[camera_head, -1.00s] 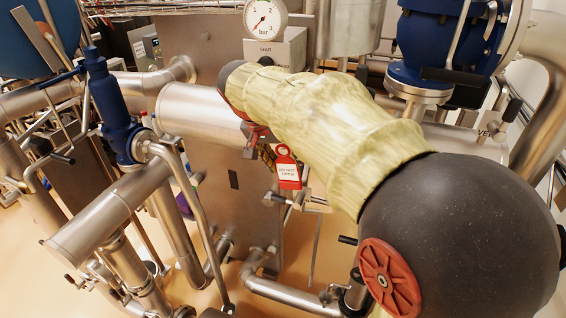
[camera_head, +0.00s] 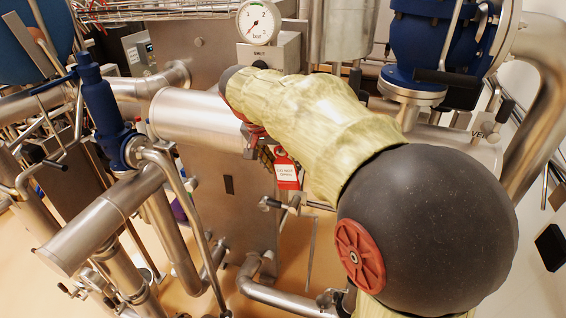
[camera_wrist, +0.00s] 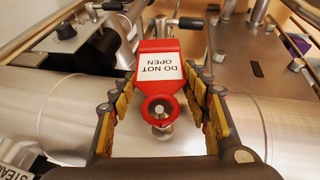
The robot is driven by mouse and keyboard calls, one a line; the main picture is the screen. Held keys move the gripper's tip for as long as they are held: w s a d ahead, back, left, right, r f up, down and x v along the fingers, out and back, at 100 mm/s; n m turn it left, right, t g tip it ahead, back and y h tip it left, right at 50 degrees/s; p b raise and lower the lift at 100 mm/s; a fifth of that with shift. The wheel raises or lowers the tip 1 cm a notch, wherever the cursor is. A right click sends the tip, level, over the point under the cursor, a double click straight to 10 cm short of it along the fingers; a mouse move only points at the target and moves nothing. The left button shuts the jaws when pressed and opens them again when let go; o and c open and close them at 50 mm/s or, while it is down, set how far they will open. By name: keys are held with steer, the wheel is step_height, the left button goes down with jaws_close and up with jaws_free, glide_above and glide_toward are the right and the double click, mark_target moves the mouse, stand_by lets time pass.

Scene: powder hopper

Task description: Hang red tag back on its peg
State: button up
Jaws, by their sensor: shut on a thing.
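The red tag (camera_head: 288,172), with a white "DO NOT OPEN" label, shows below my forearm in the head view, its upper part hidden. In the wrist view the tag (camera_wrist: 160,72) lies between the two fingers of my gripper (camera_wrist: 162,84), with its label upside down. My gripper is shut on the tag, though the finger contact is hard to make out. The tag's round eyelet faces the wrist camera, and a small metal stud (camera_wrist: 163,131) shows at its lower edge. I cannot tell whether this stud is the peg or whether it passes through the eyelet.
A wide steel pipe (camera_head: 195,115) runs close by my gripper. A pressure gauge (camera_head: 258,21) stands above, with a blue valve (camera_head: 105,110) at left and another blue valve (camera_head: 428,45) at right. Thin rods and handles (camera_head: 290,204) stick out below the tag.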

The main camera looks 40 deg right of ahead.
steer(key=o, duration=1.2)
